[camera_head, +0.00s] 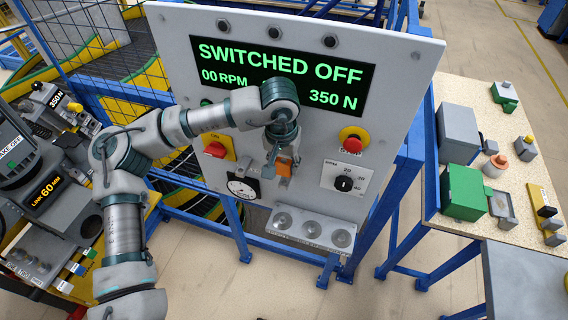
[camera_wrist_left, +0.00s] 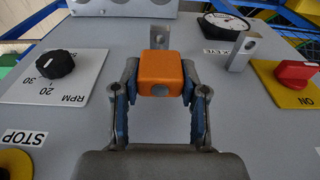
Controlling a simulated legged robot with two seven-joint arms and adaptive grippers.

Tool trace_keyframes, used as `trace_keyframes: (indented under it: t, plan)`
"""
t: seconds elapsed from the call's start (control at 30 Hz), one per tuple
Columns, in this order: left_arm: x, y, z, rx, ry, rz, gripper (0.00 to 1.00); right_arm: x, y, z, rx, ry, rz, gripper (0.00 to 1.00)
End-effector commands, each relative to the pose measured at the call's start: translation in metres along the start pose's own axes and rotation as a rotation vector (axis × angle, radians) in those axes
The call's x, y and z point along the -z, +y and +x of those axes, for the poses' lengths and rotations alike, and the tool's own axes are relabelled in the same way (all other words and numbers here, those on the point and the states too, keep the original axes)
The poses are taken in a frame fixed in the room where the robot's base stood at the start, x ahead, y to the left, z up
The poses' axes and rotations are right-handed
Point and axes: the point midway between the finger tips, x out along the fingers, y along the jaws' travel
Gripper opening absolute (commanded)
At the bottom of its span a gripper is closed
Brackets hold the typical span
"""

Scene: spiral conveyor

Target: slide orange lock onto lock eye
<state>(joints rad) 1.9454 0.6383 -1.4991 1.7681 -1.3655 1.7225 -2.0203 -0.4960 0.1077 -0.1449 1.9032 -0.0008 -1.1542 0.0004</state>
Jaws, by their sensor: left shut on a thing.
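My left gripper (camera_head: 282,158) is shut on the orange lock (camera_head: 285,166), in front of the grey panel. In the left wrist view the orange lock (camera_wrist_left: 160,73) sits squarely between the two fingers (camera_wrist_left: 160,92). A grey tab with a hole (camera_wrist_left: 162,40) shows just beyond the lock; I cannot tell whether it belongs to the lock or the panel. A metal bracket with a hole (camera_wrist_left: 244,48), which looks like the lock eye, stands out from the panel to the right, apart from the lock. My right gripper is not in view.
The panel (camera_head: 412,66) carries a red ON knob (camera_head: 215,150), a gauge (camera_head: 242,188), an RPM dial (camera_head: 344,184) and a red stop button (camera_head: 353,139). A metal shelf with round holes (camera_head: 311,229) juts out below. A table with blocks (camera_head: 460,95) stands at right.

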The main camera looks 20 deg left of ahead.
Motion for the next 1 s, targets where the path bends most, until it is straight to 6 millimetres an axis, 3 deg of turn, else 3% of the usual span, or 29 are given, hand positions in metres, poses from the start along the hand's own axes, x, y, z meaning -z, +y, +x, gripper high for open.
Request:
trace_keyframes:
  t: [0.27,0.7,1.0]
  plan:
    - [0.0,0.0,-0.003,0.0,0.001,0.0,0.01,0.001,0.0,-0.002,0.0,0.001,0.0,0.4]
    - [0.005,0.0,-0.04,0.0,0.002,0.0,0.01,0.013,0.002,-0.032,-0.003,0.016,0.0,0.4]
    - [0.005,0.0,-0.04,0.0,0.0,0.0,0.01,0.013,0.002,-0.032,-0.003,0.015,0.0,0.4]
